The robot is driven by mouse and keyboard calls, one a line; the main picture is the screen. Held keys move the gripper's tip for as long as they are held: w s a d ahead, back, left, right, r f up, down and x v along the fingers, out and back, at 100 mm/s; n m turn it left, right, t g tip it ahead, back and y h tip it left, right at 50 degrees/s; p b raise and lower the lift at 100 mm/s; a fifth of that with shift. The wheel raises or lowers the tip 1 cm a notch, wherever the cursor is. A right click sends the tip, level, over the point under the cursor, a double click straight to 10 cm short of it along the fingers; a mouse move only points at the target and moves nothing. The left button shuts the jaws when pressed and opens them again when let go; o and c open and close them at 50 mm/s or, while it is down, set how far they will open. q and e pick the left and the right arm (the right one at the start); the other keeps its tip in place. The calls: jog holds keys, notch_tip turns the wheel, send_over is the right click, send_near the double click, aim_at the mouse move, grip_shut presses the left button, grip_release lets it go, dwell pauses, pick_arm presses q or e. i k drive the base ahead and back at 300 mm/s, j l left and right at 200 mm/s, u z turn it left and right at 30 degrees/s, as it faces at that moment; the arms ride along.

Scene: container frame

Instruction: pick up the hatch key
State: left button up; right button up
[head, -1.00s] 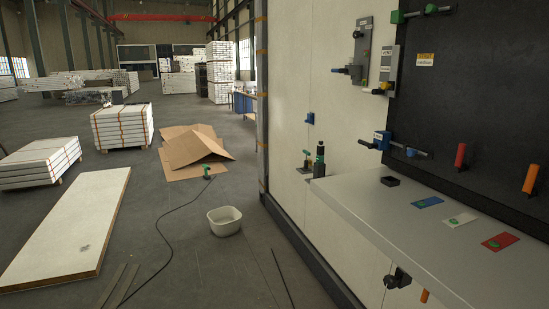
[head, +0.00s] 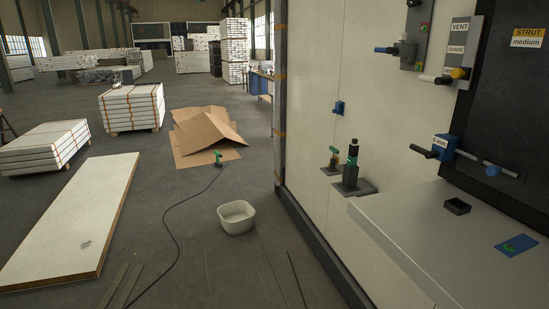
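I cannot tell for sure which item is the hatch key; nothing in view is labelled so. A small green-handled piece (head: 334,158) sits on a small ledge at the pale wall. Beside it stands an upright black tool with a green band (head: 351,170) on a dark bracket. A blue card with a green shape (head: 517,246) lies on the grey shelf (head: 420,235). A green-topped item (head: 218,158) is on the floor by the end of a black cable. Neither of my grippers is in view.
A small black tray (head: 457,206) is on the shelf. Blue and black fittings (head: 444,147) project from the wall above it. A white tub (head: 236,217), cardboard (head: 205,136) and a pale board (head: 75,220) are on the floor. Open floor lies around the tub.

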aim_at(335, 151)
jog(key=i, duration=1.65)
jog(key=i+z, duration=0.1)
jog(key=i, duration=0.7)
jog(key=i+j+z, duration=0.1)
jog(key=i, duration=0.65)
jog(key=j, duration=0.1)
